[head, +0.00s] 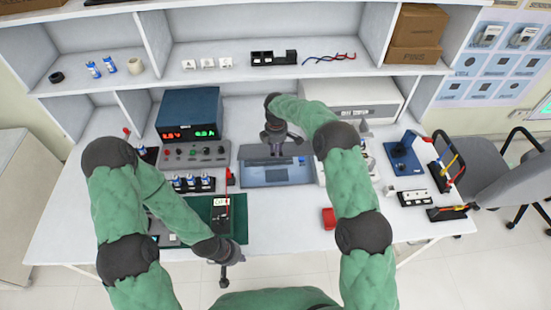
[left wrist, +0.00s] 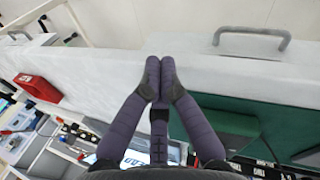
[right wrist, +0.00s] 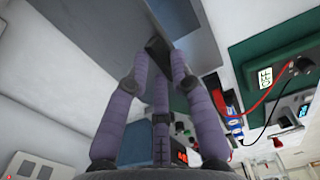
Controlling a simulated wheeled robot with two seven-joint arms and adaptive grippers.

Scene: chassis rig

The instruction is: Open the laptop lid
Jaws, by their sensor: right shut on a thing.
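The laptop (head: 277,176) sits mid-table, its blue-grey deck and touchpad area showing at the front. Its darker grey lid (head: 256,152) stands partly raised behind the deck; the exact angle is hard to tell. My right gripper (head: 276,147) is at the lid's edge. In the right wrist view its fingers (right wrist: 160,58) are shut on a small dark piece at the edge of the grey lid panel (right wrist: 95,25). My left gripper (head: 224,280) hangs off the table's front edge, away from the laptop. In the left wrist view its fingertips (left wrist: 160,75) are together and empty.
Left of the laptop are a blue power supply (head: 188,113), a multimeter (head: 221,212) on a green mat (head: 240,228), and a red probe lead. A white instrument (head: 350,95) stands behind. A red block (head: 329,218) lies front right. The table in front of the laptop is clear.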

